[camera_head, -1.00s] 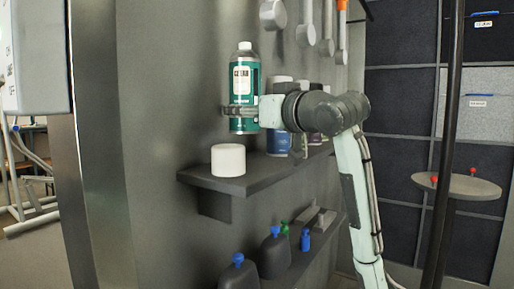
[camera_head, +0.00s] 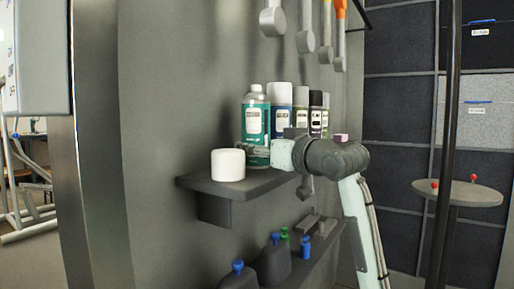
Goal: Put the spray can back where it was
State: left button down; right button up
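The teal spray can (camera_head: 256,122) with a white cap and pale label stands upright at the upper shelf (camera_head: 240,187), between a white tub and a row of other cans. Its base appears to be at shelf level, but I cannot tell for certain whether it bears on the shelf. My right gripper (camera_head: 254,150) comes in from the right, with its fingers around the lower part of the can and shut on it. My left gripper is not in view.
A white tub (camera_head: 228,165) stands close to the left of the can. Several cans (camera_head: 280,105) stand close to its right. Tools (camera_head: 305,38) hang above. A lower shelf holds dark bottles (camera_head: 274,260) with blue caps.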

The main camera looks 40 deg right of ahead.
jog(key=o, duration=0.8)
jog(key=shift+f, duration=0.2)
jog(key=shift+o, duration=1.1)
jog(key=shift+r, duration=0.3)
jog(key=s, duration=0.4)
jog(key=shift+f, duration=0.1)
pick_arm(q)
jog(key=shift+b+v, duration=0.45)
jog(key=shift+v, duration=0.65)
pick_arm(e)
jog(key=s, duration=0.8)
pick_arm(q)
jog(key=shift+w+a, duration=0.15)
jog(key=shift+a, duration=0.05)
